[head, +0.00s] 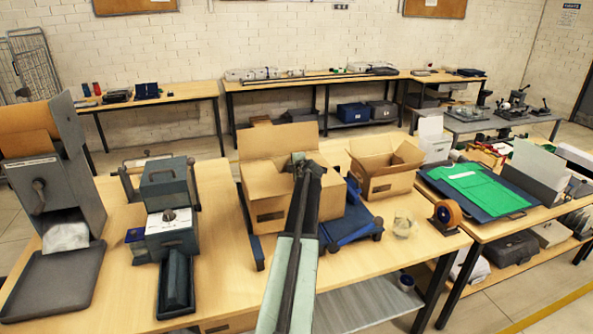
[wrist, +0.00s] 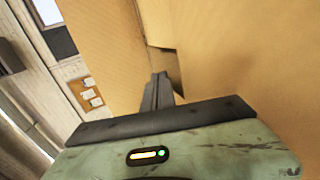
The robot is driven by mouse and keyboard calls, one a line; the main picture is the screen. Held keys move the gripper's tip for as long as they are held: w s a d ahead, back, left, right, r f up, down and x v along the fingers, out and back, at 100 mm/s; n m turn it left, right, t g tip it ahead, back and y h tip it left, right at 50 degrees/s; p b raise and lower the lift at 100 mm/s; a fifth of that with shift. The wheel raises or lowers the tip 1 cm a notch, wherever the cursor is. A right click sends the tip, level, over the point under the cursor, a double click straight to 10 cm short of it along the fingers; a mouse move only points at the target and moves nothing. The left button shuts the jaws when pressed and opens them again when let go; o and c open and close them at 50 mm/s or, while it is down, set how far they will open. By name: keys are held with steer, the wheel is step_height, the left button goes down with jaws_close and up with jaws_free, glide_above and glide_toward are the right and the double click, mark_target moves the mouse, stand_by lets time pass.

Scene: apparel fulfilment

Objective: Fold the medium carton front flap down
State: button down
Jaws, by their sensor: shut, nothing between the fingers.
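The larger brown carton (head: 262,190) stands mid-table in the head view, with a wide flap (head: 275,141) upright along its far side. My arm crosses in front of it and hides part of its middle and top, so I cannot tell how the front flap lies. My gripper (head: 298,158) is over the carton and looks shut and empty. In the wrist view my shut fingers (wrist: 160,80) point at brown cardboard (wrist: 245,60), close to a dark gap between panels. I cannot tell whether they touch it.
A smaller open carton (head: 385,172) stands to the right. A blue stand (head: 350,229) is beside the larger carton. A tape roll (head: 447,214) lies near the right table edge. A grey machine (head: 168,220) stands on the left. Some front tabletop is clear.

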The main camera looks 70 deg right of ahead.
step_height(320, 180, up, 14)
steer(key=p, duration=1.4)
